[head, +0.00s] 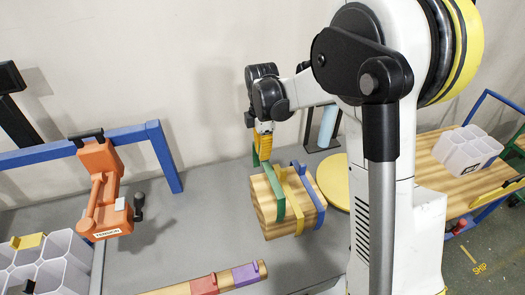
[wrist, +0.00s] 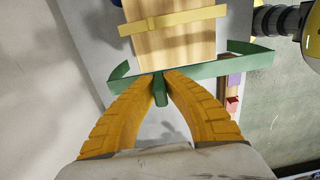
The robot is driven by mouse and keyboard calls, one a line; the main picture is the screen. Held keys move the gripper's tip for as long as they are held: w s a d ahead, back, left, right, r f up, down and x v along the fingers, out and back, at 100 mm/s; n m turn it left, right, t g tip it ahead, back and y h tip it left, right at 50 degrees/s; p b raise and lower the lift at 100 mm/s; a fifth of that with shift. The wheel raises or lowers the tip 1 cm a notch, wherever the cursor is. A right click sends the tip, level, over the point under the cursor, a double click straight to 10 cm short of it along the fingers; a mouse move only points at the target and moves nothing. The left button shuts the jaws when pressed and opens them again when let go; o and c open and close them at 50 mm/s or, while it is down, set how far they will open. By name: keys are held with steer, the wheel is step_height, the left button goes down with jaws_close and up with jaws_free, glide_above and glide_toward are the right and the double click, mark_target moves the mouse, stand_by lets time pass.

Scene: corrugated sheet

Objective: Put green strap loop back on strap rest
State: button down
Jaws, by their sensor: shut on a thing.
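The green strap loop (head: 273,190) is at the left end of the wooden bundle (head: 262,212). My gripper (head: 262,152) is above that end, with its yellow fingers shut on the loop's upper part. In the wrist view the fingertips (wrist: 160,76) pinch a green tab (wrist: 160,92), and the green band (wrist: 220,64) spreads wide to both sides of the wood. I cannot tell whether the loop still encircles the end or is just clear of it. A wooden bar (head: 235,281) with red and purple blocks at the front may be the strap rest; it is partly cut off.
A yellow strap (head: 292,203) and a blue strap (head: 309,186) are around the bundle, right of the green one. An orange tensioner (head: 104,190) hangs from a blue frame (head: 165,160) at left. White bins (head: 60,255) stand at lower left. Grey table between is clear.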

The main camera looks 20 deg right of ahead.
mark_target(262, 185)
steer(key=shift+f+b, duration=4.9)
steer(key=shift+f, duration=2.05)
steer(key=c, duration=1.1)
jaws_free()
steer(key=shift+o, duration=0.2)
steer(key=shift+r+p, duration=1.75)
steer(key=shift+r, duration=1.25)
